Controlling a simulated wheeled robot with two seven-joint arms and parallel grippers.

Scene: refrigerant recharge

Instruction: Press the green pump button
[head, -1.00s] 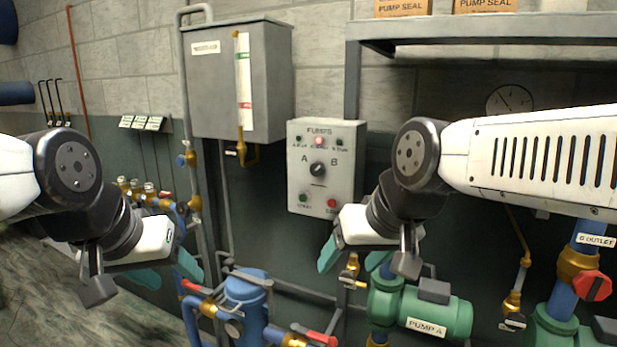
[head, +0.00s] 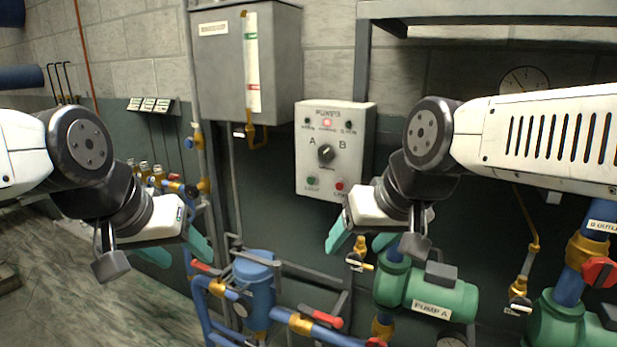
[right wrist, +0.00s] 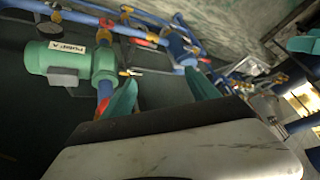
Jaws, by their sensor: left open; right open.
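The pump control box (head: 335,150) is a light grey panel on the wall in the middle of the head view. Its green button (head: 312,181) is at the lower left of the panel, with a red button (head: 339,186) to its right. A black A/B selector knob (head: 326,153) sits above them, and a red lamp is lit near the top. My right gripper (head: 340,238) is open and empty, below and in front of the box, apart from it. Its teal fingers also show in the right wrist view (right wrist: 158,95). My left gripper (head: 175,250) is open and empty at the left.
Green pump A (head: 430,292) stands below my right gripper. A blue filter vessel (head: 254,285) and blue pipes with red-handled valves are at the lower middle. A grey tank (head: 285,60) hangs left of the box. A grey shelf (head: 480,10) juts out at upper right.

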